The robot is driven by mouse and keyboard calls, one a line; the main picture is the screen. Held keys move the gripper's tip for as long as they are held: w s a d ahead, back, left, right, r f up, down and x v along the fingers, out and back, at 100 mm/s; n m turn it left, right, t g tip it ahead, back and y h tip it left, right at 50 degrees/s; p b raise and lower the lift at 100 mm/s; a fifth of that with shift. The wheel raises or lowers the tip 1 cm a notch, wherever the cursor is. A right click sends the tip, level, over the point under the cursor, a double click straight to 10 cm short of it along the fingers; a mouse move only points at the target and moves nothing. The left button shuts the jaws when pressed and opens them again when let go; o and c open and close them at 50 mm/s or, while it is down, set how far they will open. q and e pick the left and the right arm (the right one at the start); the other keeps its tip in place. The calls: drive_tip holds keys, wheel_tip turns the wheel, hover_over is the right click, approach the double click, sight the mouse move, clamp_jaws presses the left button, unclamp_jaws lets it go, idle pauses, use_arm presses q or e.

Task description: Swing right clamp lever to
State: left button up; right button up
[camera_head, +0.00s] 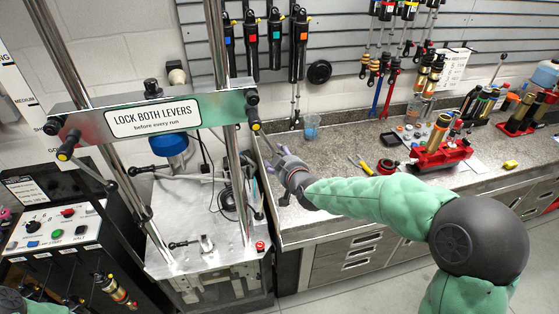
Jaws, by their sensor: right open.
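The right clamp lever (257,127) is at the right end of the crossbeam (220,107). It has a dark hub with a yellow band, and a thin rod slants down and right from it toward my right gripper. The rod's far end is hard to make out against the gripper. My right gripper (273,158) is open, just below and right of the hub, its fingers pointing left. I cannot tell whether it touches the lever. The left clamp lever (90,172) slants down and right from the crossbeam's left end to a black knob. My left gripper is out of view.
Shiny columns (217,55) carry the crossbeam, with a sign reading "LOCK BOTH LEVERS" (152,117). A control box (58,232) stands left. The workbench (330,150) at right holds a blue cup (311,126) and a red vise (440,156). Shock absorbers hang behind.

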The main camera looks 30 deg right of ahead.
drive_tip(key=shift+s+r, duration=0.1)
drive_tip(key=v, duration=1.1)
drive_tip(key=shift+s, duration=0.35)
drive_tip(key=a+f+m+g+y+b, duration=0.1)
drive_tip(key=a+f+g+y+b, duration=0.25)
drive_tip(key=f, duration=1.35)
drive_tip(key=a+f+g+b, duration=0.3)
drive_tip(key=a+f+b, duration=0.3)
drive_tip(key=f, duration=1.1)
drive_tip(key=s+a+f+g+y+b, duration=0.1)
drive_tip(key=s+a+f, duration=0.3)
drive_tip(key=f, duration=0.4)
drive_tip(key=s+a+f+m+g+b, duration=0.1)
drive_tip(key=s+a+f+g+b, duration=0.1)
drive_tip(key=s+f, duration=0.4)
drive_tip(key=s+a+f+m+g+y+b, duration=0.1)
drive_tip(key=s+a+f+g, duration=0.3)
drive_tip(key=f, duration=0.8)
drive_tip(key=s+a+b, duration=0.1)
drive_tip(key=a, duration=0.1)
drive_tip(key=shift+s+a+f+y, duration=0.2)
drive_tip(key=shift+a+f+y, duration=0.05)
drive_tip(key=shift+a+y, duration=0.15)
